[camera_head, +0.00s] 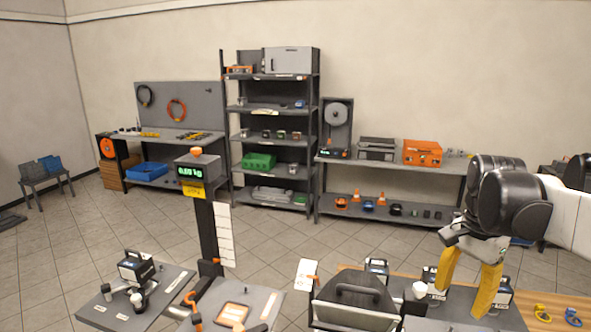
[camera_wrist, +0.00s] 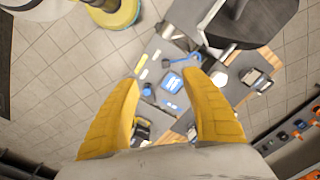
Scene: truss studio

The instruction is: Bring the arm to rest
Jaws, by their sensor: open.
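My gripper (camera_head: 467,290) has yellow fingers that point down, spread apart with nothing between them. In the head view it is at the lower right, in front of or above the bench with the wooden top (camera_head: 555,304). In the wrist view the two fingers of my gripper (camera_wrist: 165,82) stand wide apart, with tables and floor seen below. The arm comes in from the right edge of the head view. Its dark rounded joint and white link are partly cut off by the frame.
A dark case (camera_head: 352,300) stands near the gripper's left. A scale post with a display (camera_head: 191,171) rises left of centre. A small table with a device (camera_head: 136,267) is at the lower left. A tall shelf (camera_head: 272,125) and benches line the back wall. Tiled floor between is clear.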

